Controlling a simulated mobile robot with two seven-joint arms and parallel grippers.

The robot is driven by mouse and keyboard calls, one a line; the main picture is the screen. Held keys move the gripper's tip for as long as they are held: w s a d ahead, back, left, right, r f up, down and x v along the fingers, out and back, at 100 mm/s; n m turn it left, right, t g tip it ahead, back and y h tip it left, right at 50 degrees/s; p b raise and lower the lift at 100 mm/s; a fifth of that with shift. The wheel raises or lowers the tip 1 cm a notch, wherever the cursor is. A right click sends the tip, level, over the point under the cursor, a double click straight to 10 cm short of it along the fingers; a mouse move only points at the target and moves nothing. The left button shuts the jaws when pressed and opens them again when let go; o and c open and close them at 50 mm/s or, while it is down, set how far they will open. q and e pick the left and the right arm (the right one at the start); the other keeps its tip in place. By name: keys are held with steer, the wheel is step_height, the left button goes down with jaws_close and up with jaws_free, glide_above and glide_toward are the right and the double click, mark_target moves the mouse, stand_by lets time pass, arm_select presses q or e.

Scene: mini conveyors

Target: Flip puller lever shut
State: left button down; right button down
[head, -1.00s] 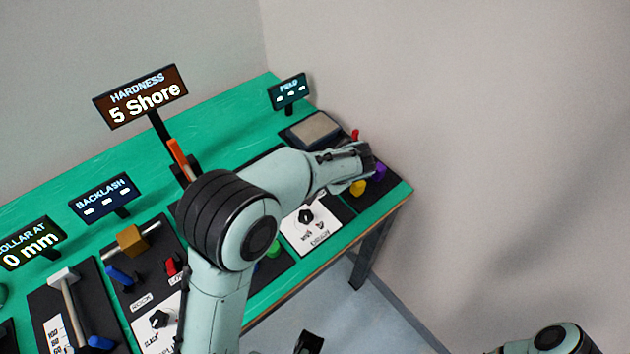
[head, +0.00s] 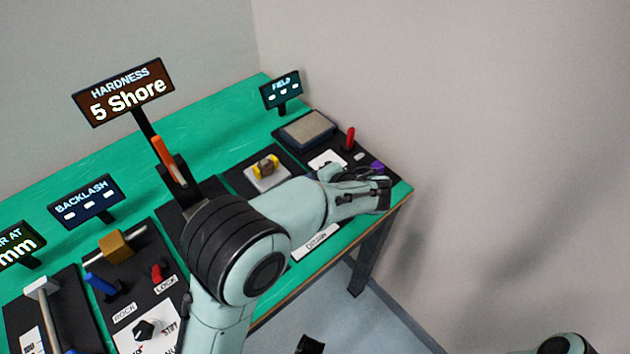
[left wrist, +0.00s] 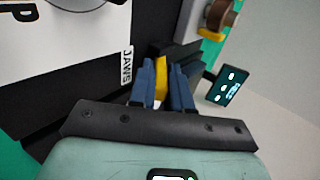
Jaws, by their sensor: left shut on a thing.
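My left gripper (left wrist: 163,90) is shut on a yellow lever (left wrist: 162,78), seen between its blue fingers in the left wrist view. A JAWS label (left wrist: 127,66) lies just left of it. In the head view my left gripper (head: 385,190) is low over the near right part of the bench, and the yellow lever is hidden there. The puller, with yellow jaws around a brownish round part (head: 266,166), stands on a pale plate behind my forearm. It also shows at the top of the left wrist view (left wrist: 220,16). A dark piece (head: 310,345) at the bottom edge may be my right gripper.
A red lever (head: 350,138) and a purple knob (head: 377,167) stand close to my left gripper. A FIELD display (head: 281,91) is at the back. A HARDNESS display (head: 124,92) rises left of my arm. The bench's right edge is close; a wall stands beyond.

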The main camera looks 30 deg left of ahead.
arm_select(q)
steer(key=c, duration=1.1)
jaws_free()
steer(key=shift+d, duration=0.1)
